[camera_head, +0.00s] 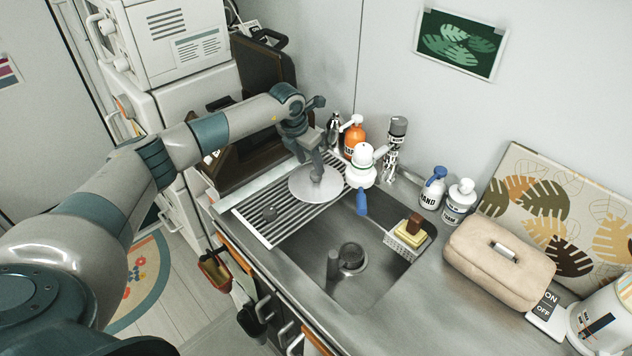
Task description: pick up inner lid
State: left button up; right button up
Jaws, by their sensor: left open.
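The inner lid appears to be the round, flat, pale grey disc (305,190) on the slatted drying rack (247,217) at the sink's left side. My left gripper (317,177) points down over the middle of the disc, with its jaws open. Its fingers hide the disc's centre, so I cannot tell whether they touch it or straddle a knob. My right gripper is not in view.
The sink basin (375,275) lies right of the rack, with a dark round drain piece. A white-topped item (362,165), an orange bottle (354,140) and the faucet (391,165) stand close behind. A beige case (500,265) sits on the right counter.

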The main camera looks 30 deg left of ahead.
aim_at(315, 174)
pick_arm(q)
jog(key=shift+w+d+f+p, duration=0.2)
jog(key=shift+d+f+p, duration=0.1)
jog(key=shift+f+p, duration=0.35)
jog(key=shift+p+x, duration=0.55)
jog(key=shift+x, duration=1.15)
grip_shut()
